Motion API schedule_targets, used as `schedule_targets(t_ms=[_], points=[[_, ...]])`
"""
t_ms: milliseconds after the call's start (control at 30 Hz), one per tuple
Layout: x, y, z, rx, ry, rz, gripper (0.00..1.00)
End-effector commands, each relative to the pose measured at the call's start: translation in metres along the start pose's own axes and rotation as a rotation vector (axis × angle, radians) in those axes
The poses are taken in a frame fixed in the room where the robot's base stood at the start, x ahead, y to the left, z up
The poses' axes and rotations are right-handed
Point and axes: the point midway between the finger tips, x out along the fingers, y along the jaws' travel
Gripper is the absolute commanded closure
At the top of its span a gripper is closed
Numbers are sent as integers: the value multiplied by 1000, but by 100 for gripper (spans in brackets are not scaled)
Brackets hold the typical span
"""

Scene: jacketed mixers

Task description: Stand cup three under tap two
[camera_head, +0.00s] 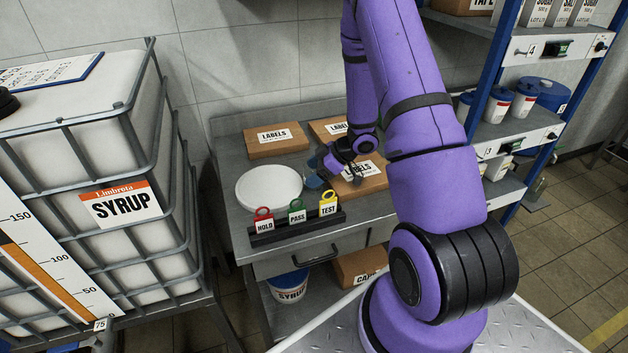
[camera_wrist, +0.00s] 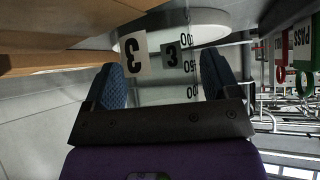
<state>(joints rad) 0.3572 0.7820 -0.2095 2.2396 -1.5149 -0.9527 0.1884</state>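Cup three (camera_wrist: 160,90) is a clear cup with printed volume marks and a number 3, seen upside down in the wrist view. It lies between the two blue finger pads of my gripper (camera_wrist: 163,82). The cup fills most of the gap, but whether both pads press on it is not clear. In the head view my gripper (camera_head: 332,172) is low over the steel bench, just right of a white round disc (camera_head: 268,187). The cup is hard to make out there. Tap two cannot be made out in either view.
A rack with HOLD, PASS and TEST tags (camera_head: 297,225) stands along the bench front. Cardboard LABELS boxes (camera_head: 276,140) lie behind and right of the disc. A caged SYRUP tank (camera_head: 122,205) is at left, a blue-posted shelf (camera_head: 508,138) at right.

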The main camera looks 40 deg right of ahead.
Motion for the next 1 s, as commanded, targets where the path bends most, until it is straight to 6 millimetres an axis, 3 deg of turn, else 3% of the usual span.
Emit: schedule_targets(t_ms=[33, 167, 267, 667, 1000], points=[[0, 0, 0, 0, 0, 0, 30], [0, 0, 0, 0, 0, 0, 60], [0, 0, 0, 0, 0, 0, 64], [-7, 0, -8, -2, 1, 1, 64], [-36, 0, -39, -4, 1, 2, 64]])
